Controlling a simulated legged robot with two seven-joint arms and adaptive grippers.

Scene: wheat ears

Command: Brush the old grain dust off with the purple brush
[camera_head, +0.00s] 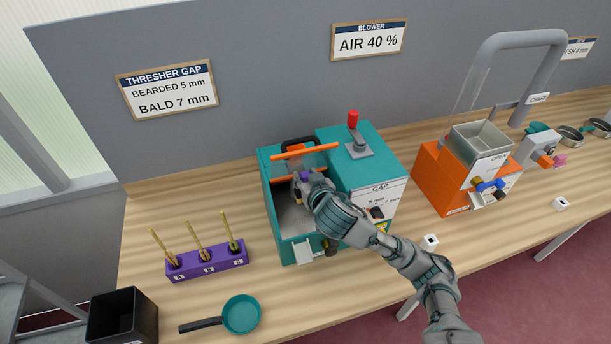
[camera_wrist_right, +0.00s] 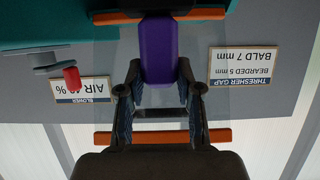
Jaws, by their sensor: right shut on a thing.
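My right gripper (camera_head: 301,186) is shut on the purple brush (camera_head: 306,176), inside the open left chamber of the teal thresher (camera_head: 289,251). In the right wrist view, the brush's purple handle (camera_wrist_right: 158,48) sits between the two fingers (camera_wrist_right: 160,84). The bristle end is hidden, so I cannot tell whether it touches the chamber floor. The chamber's inside (camera_head: 293,217) looks grey and speckled. Orange bars (camera_head: 305,151) cross the back of the opening. My left gripper is not in view.
A purple rack (camera_head: 207,262) with several wheat ears, a teal pan (camera_head: 242,314) and a black bin (camera_head: 122,318) stand at left. An orange blower machine (camera_head: 437,181) stands at right. A red-knobbed lever (camera_head: 353,120) rises from the thresher top.

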